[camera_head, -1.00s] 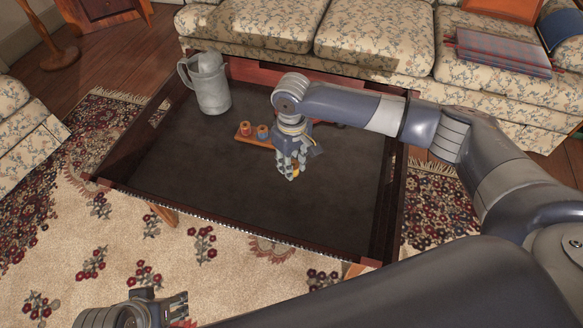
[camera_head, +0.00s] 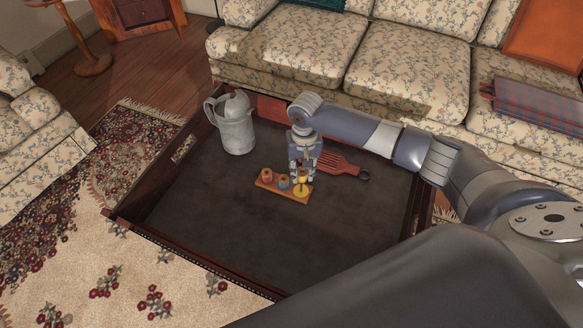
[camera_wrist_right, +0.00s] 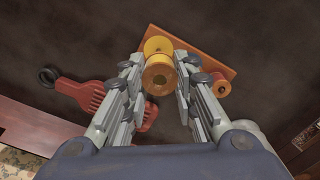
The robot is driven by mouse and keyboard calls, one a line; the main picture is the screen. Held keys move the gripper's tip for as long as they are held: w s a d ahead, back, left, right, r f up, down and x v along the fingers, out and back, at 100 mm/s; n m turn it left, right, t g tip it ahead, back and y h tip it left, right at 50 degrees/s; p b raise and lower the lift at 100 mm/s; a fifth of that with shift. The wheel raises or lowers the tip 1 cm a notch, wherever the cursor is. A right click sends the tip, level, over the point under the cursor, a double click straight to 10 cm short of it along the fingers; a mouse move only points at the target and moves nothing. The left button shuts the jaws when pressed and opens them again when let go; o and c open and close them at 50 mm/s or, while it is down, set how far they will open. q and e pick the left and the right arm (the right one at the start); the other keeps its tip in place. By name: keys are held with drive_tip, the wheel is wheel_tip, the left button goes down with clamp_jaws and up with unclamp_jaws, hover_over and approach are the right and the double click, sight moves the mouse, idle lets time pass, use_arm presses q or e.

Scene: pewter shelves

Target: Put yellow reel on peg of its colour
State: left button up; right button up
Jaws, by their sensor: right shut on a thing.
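My right gripper (camera_head: 302,178) points down over the right end of a small wooden board (camera_head: 262,184). It is shut on the yellow reel (camera_wrist_right: 160,78), which shows between the fingertips in the right wrist view. A yellow disc (camera_head: 301,191) lies at that end of the board, just below the reel. I cannot tell whether the peg is inside the reel. A blue reel (camera_head: 284,183) sits mid-board and an orange-red reel (camera_head: 266,175) at the left end. The orange-red one also shows in the wrist view (camera_wrist_right: 221,88). My left gripper is not in view.
The board lies in a dark, raised-edge tray table (camera_head: 230,240). A grey metal jug (camera_head: 236,125) stands at its back left. A red slotted tool (camera_head: 340,166) lies right of the board, close to my gripper. The table's front is clear.

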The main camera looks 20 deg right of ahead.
drive_tip(key=shift+w+d, duration=0.2)
drive_tip(key=shift+w, duration=0.2)
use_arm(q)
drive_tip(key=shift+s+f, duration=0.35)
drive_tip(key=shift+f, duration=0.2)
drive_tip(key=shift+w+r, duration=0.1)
